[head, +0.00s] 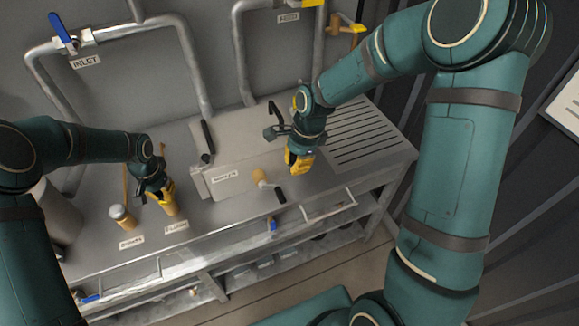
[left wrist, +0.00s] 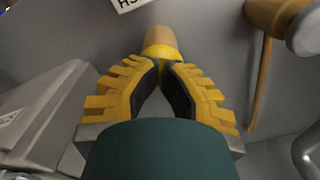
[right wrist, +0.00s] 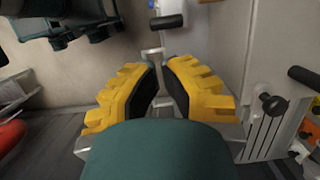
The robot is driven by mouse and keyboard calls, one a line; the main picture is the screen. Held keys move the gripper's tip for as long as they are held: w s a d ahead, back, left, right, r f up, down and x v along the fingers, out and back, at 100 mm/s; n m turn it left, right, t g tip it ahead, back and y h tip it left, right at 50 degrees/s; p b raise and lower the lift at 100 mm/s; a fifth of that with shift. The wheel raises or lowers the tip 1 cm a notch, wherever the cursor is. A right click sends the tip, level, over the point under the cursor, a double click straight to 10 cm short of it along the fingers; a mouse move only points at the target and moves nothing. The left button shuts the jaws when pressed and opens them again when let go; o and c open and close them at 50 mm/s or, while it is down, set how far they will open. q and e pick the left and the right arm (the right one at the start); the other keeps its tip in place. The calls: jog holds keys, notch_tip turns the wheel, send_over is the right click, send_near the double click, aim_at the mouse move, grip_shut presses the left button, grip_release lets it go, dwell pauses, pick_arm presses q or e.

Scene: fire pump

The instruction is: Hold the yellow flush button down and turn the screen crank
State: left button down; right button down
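The flush button (head: 172,209) is a tan post with a yellow cap, behind the FLUSH label on the steel counter. My left gripper (head: 167,194) is over it, fingertips together at the yellow cap (left wrist: 160,51); I cannot tell how far the button is pressed. The screen crank (head: 262,177) has a tan hub, a short metal arm and a black handle (head: 280,195). My right gripper (head: 299,165) is behind and right of the handle, shut and empty, pointing down. In the right wrist view the handle (right wrist: 169,22) lies beyond the fingertips, apart from them.
A white-topped post (head: 122,214) stands left of the flush button. A black lever (head: 207,140) is behind the screen plate (head: 222,179). The slotted drainboard (head: 370,130) lies to the right. A metal bracket (head: 330,207) projects at the counter's front.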

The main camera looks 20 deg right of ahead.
jog(key=x, duration=1.1)
jog(key=shift+f, duration=0.3)
